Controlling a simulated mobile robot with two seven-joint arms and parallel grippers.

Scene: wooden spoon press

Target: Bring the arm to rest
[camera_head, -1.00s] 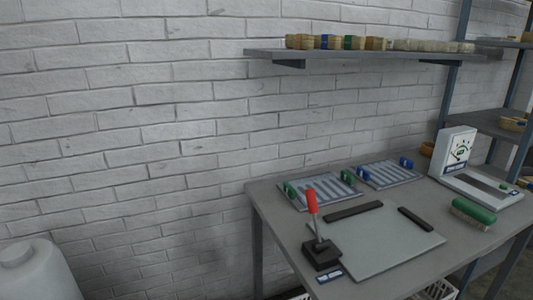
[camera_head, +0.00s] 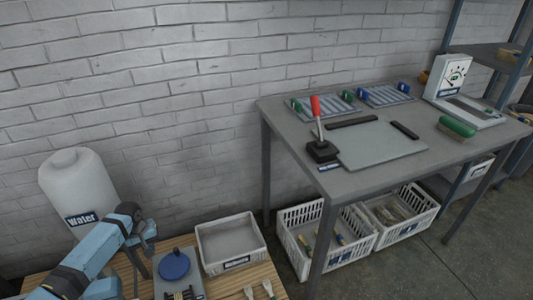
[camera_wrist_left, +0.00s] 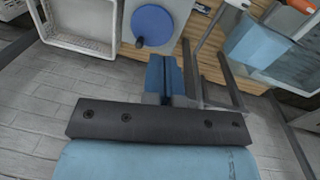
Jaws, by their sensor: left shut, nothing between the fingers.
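My left arm, blue and dark grey, is bent at the lower left of the head view. In the left wrist view my left gripper (camera_wrist_left: 165,75) shows as two blue fingers pressed together, shut with nothing between them. No object touches the fingers. My right gripper is not in view.
A wooden-topped table (camera_head: 240,285) at the bottom holds a blue round-topped device (camera_head: 174,265) and an empty white tray (camera_head: 230,243). A white water tank (camera_head: 75,185) stands behind my arm. A grey workbench (camera_head: 375,175) is to the right, with white crates (camera_head: 325,240) beneath.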

